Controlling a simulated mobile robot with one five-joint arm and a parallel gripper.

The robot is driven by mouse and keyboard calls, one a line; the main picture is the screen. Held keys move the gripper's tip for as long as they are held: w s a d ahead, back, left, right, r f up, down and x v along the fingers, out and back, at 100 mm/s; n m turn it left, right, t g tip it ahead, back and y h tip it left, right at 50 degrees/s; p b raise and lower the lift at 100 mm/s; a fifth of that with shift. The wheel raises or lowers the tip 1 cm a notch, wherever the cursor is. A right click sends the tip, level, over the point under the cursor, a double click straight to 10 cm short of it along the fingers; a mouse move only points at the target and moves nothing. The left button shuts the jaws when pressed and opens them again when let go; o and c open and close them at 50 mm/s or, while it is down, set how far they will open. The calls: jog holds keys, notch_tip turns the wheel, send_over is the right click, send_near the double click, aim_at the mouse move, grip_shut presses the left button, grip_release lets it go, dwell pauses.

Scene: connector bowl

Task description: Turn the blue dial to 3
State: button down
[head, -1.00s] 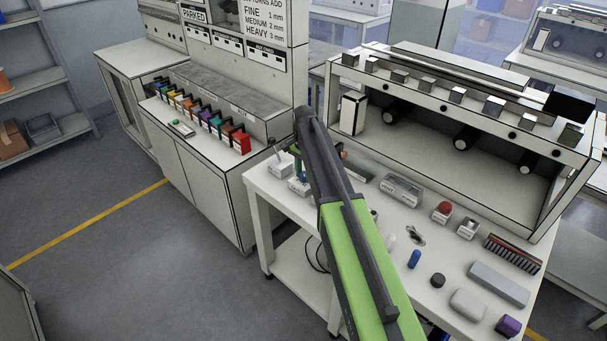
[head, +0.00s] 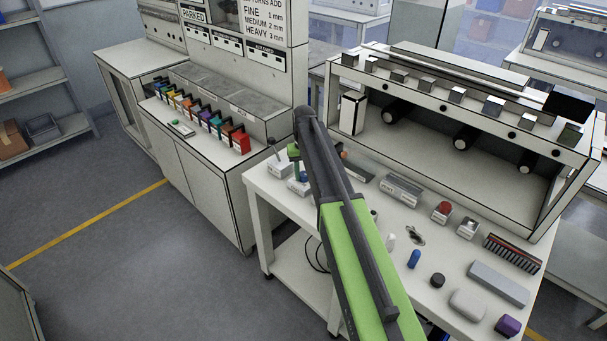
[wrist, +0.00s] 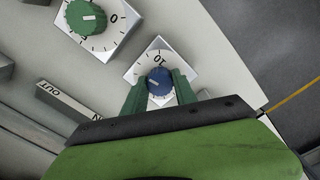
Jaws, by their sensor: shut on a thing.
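The blue dial (wrist: 159,82) sits on a white square plate (wrist: 147,67) with a printed scale in the wrist view. A "10" shows on the scale above the dial. A short white mark on the dial points roughly left; I cannot read which number it meets. My gripper (wrist: 159,88) has its two green fingers on either side of the dial, shut on it. The lower part of the scale is hidden by the gripper. In the head view my arm covers most of the gripper, and only a green part (head: 293,152) shows beside small white boxes on the bench.
A green dial (wrist: 87,17) on a similar plate lies up and left in the wrist view, with an IN/OUT label (wrist: 68,100) below it. The bench edge is close on the right. In the head view, a red button (head: 444,208) and several small parts lie along the bench (head: 388,290).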

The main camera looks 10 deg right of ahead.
jog(key=n, duration=0.7)
jog(key=shift+s, duration=0.1)
jog(key=n, duration=0.6)
jog(key=shift+n, duration=0.4)
jog(key=n, duration=1.2)
jog(key=shift+n, duration=0.3)
jog(key=c, duration=1)
grip_release()
